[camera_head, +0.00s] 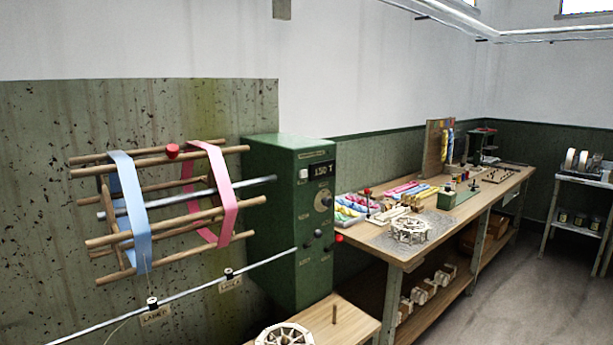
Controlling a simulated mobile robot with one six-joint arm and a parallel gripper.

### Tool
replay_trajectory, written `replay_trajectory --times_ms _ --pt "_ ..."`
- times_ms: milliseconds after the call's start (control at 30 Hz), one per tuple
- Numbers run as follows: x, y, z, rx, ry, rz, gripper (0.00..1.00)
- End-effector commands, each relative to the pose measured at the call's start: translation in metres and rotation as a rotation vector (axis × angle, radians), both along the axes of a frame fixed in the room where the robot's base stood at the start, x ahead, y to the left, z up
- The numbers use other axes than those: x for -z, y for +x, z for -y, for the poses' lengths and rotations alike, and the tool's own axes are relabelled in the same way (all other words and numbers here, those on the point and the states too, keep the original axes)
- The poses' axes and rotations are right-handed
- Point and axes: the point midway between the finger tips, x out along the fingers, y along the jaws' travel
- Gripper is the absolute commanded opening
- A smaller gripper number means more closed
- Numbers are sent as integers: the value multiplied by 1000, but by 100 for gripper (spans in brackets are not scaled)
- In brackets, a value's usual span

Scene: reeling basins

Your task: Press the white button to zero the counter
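A tall green machine box (290,245) stands in the middle of the view. High on its front face is a dark counter display (322,170) with light characters that look like "150", too small to read surely. A small white button (303,174) sits just left of the display, near the box's left front edge. A red knob (339,238) sticks out at the lower right of the box. My gripper and arm are not in view.
A wooden reel (165,209) with blue and pink bands stands left of the box. A metal rod (190,293) with guides crosses in front. A small wooden table (350,325) stands below the box. A long workbench (440,240) with many items runs right. Floor at right is clear.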

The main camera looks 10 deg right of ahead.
Motion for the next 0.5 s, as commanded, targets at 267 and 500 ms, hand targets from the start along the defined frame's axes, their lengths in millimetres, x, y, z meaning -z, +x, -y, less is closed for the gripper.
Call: replay_trajectory --times_ms 267,500 --pt "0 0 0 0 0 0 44" --pt "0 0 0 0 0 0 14"
